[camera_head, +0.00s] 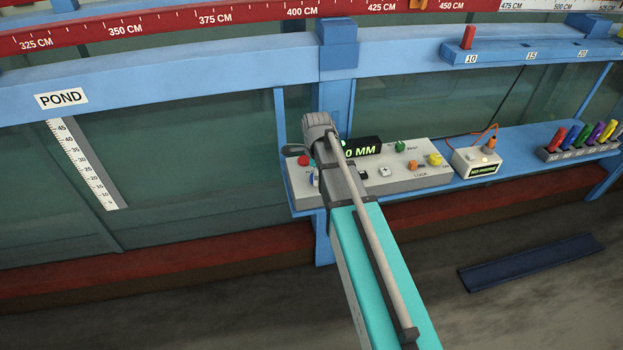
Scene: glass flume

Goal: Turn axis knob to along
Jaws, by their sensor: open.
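The grey control panel (440,174) sits on a blue shelf on the flume's side. Its display (366,148) reads "0 MM", partly covered by my arm. I see a red button (303,160), a blue control (316,178) partly behind my arm, a green knob (400,146), an orange switch (413,165) and a yellow knob (434,159). No readable label shows which is the axis knob, or its setting. My arm reaches across the panel's left part. I cannot make out my gripper; a small dark piece left of the arm's end is unclear.
A small white box (477,163) with an orange cable stands right of the panel. A rack (580,150) of coloured pieces is farther right. A blue rail (140,92) and post (338,50) run above. A dark blue bar (530,263) lies on the floor.

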